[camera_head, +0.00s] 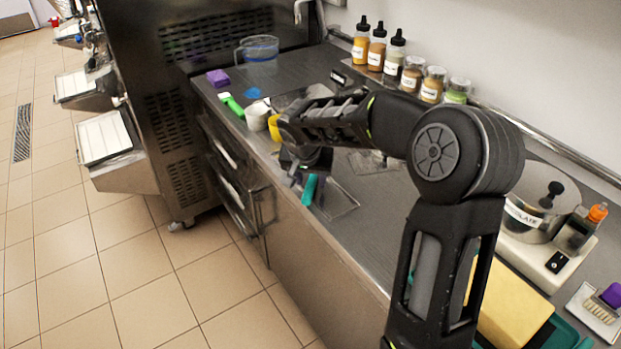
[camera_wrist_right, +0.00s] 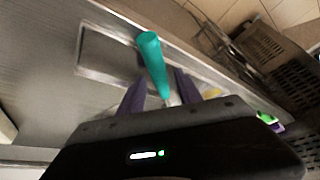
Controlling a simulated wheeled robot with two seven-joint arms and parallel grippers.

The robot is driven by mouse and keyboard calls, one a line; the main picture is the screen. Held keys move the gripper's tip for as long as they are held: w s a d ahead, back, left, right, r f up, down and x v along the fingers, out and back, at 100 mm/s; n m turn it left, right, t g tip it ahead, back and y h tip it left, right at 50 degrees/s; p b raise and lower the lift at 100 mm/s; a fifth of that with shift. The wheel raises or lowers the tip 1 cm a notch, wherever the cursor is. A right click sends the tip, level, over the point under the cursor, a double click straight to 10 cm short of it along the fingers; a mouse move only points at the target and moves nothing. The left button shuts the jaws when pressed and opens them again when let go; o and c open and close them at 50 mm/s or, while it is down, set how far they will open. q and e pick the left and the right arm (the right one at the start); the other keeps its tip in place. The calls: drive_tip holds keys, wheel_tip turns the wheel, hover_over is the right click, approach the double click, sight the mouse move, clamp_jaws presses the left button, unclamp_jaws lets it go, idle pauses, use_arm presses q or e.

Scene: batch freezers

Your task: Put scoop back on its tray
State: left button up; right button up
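The scoop's teal handle (camera_head: 309,190) shows just below my right gripper (camera_head: 301,160) in the head view. In the right wrist view the teal handle (camera_wrist_right: 154,65) stands between the two purple fingers of the right gripper (camera_wrist_right: 160,84), its wide end pointing away from the gripper body. The gripper appears shut on it near the narrow end. The scoop's head is hidden by the gripper. A flat rectangular tray (camera_head: 343,205) lies on the counter beside and beneath the gripper; the tray also shows in the wrist view (camera_wrist_right: 105,58). My left gripper is not in view.
A white cup (camera_head: 257,117), a yellow cup (camera_head: 275,128) and a green item (camera_head: 231,104) stand beyond the gripper. Several bottles and jars (camera_head: 398,60) line the wall. A pot (camera_head: 535,212) on a scale is at right. The counter's front edge (camera_head: 290,200) runs close by.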

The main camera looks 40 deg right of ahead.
drive_tip(key=shift+r+p, duration=0.35)
drive_tip(key=shift+r, duration=0.05)
drive_tip(key=b+v, duration=0.1)
drive_tip(key=v, duration=1)
drive_tip(key=shift+a+r, duration=0.15)
drive_tip(key=shift+r, duration=0.2)
drive_tip(key=shift+f, duration=0.1)
